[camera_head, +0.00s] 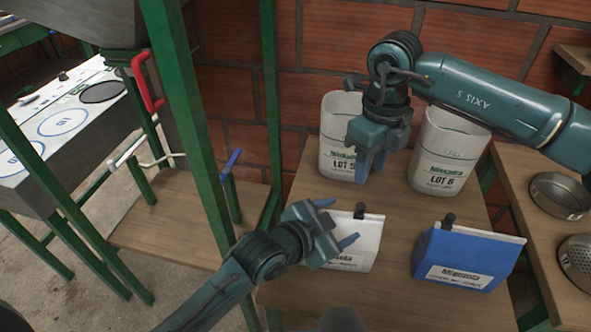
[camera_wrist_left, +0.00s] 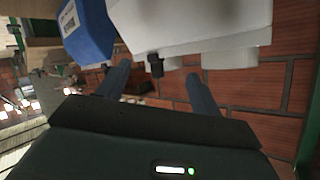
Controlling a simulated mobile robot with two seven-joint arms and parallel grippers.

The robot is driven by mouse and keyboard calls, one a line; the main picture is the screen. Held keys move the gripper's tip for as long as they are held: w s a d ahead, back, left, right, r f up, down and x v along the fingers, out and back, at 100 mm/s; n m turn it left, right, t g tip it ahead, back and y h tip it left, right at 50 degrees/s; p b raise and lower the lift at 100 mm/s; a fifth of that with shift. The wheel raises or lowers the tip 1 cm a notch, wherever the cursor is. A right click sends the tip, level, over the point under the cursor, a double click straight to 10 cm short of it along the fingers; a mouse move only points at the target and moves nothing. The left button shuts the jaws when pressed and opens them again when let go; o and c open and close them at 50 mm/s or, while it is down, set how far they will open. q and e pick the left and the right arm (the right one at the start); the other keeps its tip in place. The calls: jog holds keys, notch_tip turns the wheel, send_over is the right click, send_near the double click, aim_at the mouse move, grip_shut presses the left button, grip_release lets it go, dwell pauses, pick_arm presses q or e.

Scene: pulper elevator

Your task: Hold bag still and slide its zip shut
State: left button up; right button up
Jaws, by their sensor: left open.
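A white bag (camera_head: 365,248) stands on the wooden table with a dark zip pull (camera_head: 359,210) at its top edge. My left gripper (camera_head: 340,222) is open at the bag's left side, partly covering it. In the left wrist view the white bag (camera_wrist_left: 205,25) is above the open fingers (camera_wrist_left: 158,72). Its dark zip pull (camera_wrist_left: 157,66) appears between the fingertips, not gripped. A blue bag (camera_head: 465,255) with a dark pull (camera_head: 448,220) stands to the right. My right gripper (camera_head: 370,166) hangs fingers down behind the white bag; its finger gap is unclear.
Two open white containers, LOT 5 (camera_head: 337,150) and LOT 6 (camera_head: 447,160), stand at the back by the brick wall. Round metal pans (camera_head: 560,195) sit on a right-hand shelf. Green frame posts (camera_head: 195,130) rise at left. Bare table lies between the bags.

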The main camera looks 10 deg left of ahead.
aim_at(347, 214)
pick_arm(q)
jog(key=shift+o, duration=0.8)
jog(key=g, duration=0.1)
jog(key=w+m+g, duration=0.1)
jog(key=w+d+g, duration=0.1)
jog(key=shift+w+f+m+y, duration=0.1)
jog(key=shift+f+m+y, duration=0.25)
jog(key=shift+m+y, duration=0.05)
jog(key=shift+w+a+m+g+y, duration=0.15)
jog(key=shift+w+m+g+y, duration=0.3)
jog(key=shift+g, duration=0.25)
jog(key=a+r+m+g+y, duration=0.1)
jog(key=w+a+r+g+y, duration=0.1)
jog(key=a+g+y, duration=0.1)
jog(key=shift+a+r+m, duration=0.1)
jog(key=shift+a+m, duration=0.1)
jog(key=shift+m, duration=0.15)
jog(key=a+r+g+y, duration=0.1)
jog(key=a+r, duration=0.1)
jog(key=a+r+m+g+y, duration=0.1)
jog(key=a+r+y, duration=0.1)
jog(key=a+r, duration=0.1)
jog(key=shift+w+a+r+y, duration=0.2)
jog(key=shift+r+y, duration=0.05)
jog(key=shift+g, duration=0.4)
jog(key=f, duration=1.2)
jog(key=shift+s+a+f, duration=0.1)
jog(key=shift+a+f, duration=0.1)
jog(key=shift+a, duration=0.15)
